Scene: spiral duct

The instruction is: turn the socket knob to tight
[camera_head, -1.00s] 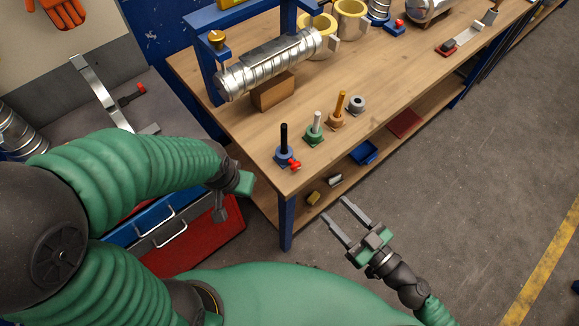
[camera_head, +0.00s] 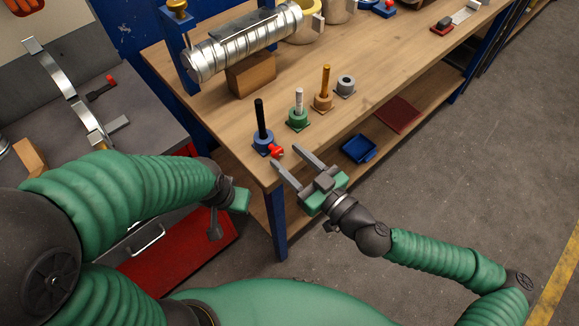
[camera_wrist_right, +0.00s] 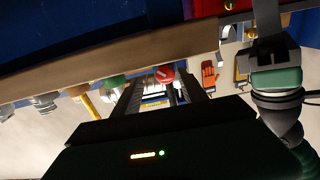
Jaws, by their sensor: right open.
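A red knob (camera_head: 277,151) sits on the side of the blue socket (camera_head: 262,144) holding a black upright rod, at the bench's near corner. The red knob also shows in the right wrist view (camera_wrist_right: 165,74), between my fingers and beyond them. My right gripper (camera_head: 286,157) is open and empty, its fingertips close to the knob at the bench edge. I cannot tell whether they touch it. My left gripper (camera_head: 236,199) hangs left of the bench corner, away from the knob; its fingers are not clear.
A silver spiral duct (camera_head: 240,45) lies on a wooden block (camera_head: 250,73). A blue tray (camera_head: 358,149) is on the lower shelf.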

